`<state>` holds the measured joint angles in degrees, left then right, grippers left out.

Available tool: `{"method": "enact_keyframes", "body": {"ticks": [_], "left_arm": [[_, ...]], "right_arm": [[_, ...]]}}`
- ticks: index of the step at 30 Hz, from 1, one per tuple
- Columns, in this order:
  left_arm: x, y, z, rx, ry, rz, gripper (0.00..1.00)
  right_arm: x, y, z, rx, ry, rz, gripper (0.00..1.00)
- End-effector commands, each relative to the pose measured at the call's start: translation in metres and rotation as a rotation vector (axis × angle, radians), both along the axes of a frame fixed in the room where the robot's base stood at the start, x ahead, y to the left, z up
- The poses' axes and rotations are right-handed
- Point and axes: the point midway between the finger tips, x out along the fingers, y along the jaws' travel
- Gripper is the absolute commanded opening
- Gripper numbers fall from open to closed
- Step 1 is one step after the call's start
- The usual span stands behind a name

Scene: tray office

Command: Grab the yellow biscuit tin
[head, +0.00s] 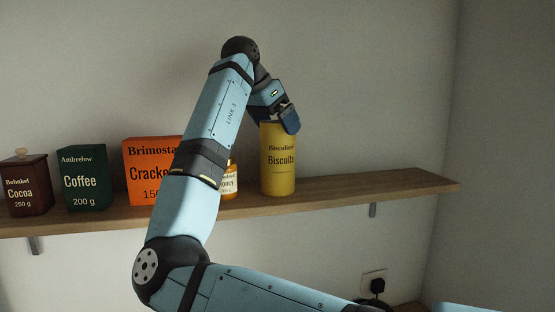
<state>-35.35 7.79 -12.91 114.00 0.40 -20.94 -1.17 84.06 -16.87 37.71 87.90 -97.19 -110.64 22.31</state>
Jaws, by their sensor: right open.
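The yellow biscuit tin (278,173) stands upright on the wooden shelf, its "Biscuits" label facing me. My right gripper (290,120) is at the top of the tin, pointing down, and overlaps its upper rim in the picture. The gripper is open. I cannot tell whether its fingers touch the tin or are around it, as the far finger is hard to make out. My left gripper is not in view.
On the wooden shelf (350,188), left of the tin, stand a honey jar (230,185) and an orange cracker box (145,170), both partly hidden by my arm. Further left are a green coffee tin (83,180) and a brown cocoa box (27,187). The shelf's right end is clear.

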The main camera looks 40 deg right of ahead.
Motion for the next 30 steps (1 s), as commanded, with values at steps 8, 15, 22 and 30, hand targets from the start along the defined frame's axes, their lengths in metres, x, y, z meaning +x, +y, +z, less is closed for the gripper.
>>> {"method": "enact_keyframes", "body": {"ticks": [8,15,22,30], "left_arm": [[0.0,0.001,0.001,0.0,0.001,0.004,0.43],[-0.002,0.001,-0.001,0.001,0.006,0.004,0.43],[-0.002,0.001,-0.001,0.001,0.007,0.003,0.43],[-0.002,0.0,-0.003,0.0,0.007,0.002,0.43]], "right_arm": [[-0.001,-0.004,-0.007,0.0,-0.001,0.001,1.0],[-0.001,-0.004,-0.007,0.0,0.0,0.0,0.56],[-0.001,-0.004,-0.006,0.0,0.0,0.0,0.42],[-0.001,-0.005,0.005,-0.001,-0.002,-0.001,0.42]]}}
